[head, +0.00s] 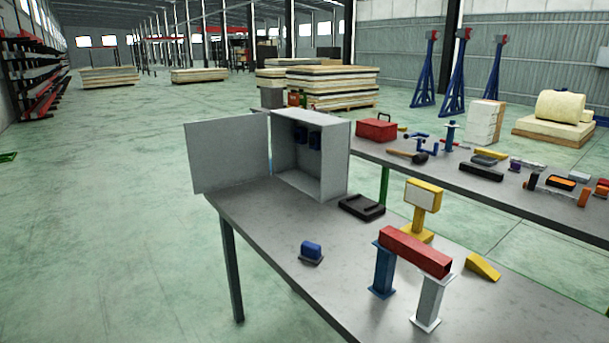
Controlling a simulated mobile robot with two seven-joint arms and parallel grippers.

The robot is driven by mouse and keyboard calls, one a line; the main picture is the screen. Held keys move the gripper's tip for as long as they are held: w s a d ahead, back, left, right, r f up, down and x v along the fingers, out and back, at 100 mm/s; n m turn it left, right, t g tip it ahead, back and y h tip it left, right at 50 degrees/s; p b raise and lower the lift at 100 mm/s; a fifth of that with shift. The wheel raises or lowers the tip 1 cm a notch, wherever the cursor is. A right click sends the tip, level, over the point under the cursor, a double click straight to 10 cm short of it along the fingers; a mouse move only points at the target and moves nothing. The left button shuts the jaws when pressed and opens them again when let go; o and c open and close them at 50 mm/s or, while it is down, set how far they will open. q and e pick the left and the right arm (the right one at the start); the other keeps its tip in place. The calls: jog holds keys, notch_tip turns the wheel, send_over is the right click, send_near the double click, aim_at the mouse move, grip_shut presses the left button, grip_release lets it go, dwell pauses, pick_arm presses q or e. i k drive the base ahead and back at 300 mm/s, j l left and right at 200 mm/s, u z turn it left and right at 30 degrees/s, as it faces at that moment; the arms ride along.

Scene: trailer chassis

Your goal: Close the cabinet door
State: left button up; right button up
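A grey box cabinet (328,158) stands at the far left end of the near grey table. Its flat grey door (229,154) is swung wide open to the left, and its outer edge reaches past the table's left edge. Dark blue items (308,137) show inside on the back wall of the cabinet. Neither of my grippers is in view.
Open floor (110,220) lies left of the table.

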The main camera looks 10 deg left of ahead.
aim_at(223, 152)
jog(key=i+j+u, duration=0.85)
jog(key=i+u, duration=0.55)
jog(key=i, duration=0.2)
jog(key=i+j, duration=0.1)
jog(key=i, duration=0.55)
jog(key=i+j+z, duration=0.1)
jog(key=i, duration=0.6)
jog(key=i+z, duration=0.25)
jog(key=z, duration=0.15)
jog(key=i+j+z, duration=0.2)
jog(key=z, duration=0.15)
jog(key=i+j+z, duration=0.15)
jog(key=z, duration=0.25)
jog(key=i+j+z, duration=0.15)
jog(key=z, duration=0.2)
jog(key=i+j+z, duration=0.15)
jog(key=z, duration=0.25)
jog(key=i+j+z, duration=0.1)
jog(key=j+z, duration=0.25)
jog(key=i+j+z, duration=0.2)
jog(key=z, duration=0.25)
jog(key=i+j+z, duration=0.1)
jog(key=j+z, duration=0.3)
jog(key=k+j+z, duration=0.25)
jog(key=j, duration=0.2)
jog(key=k, duration=0.05)
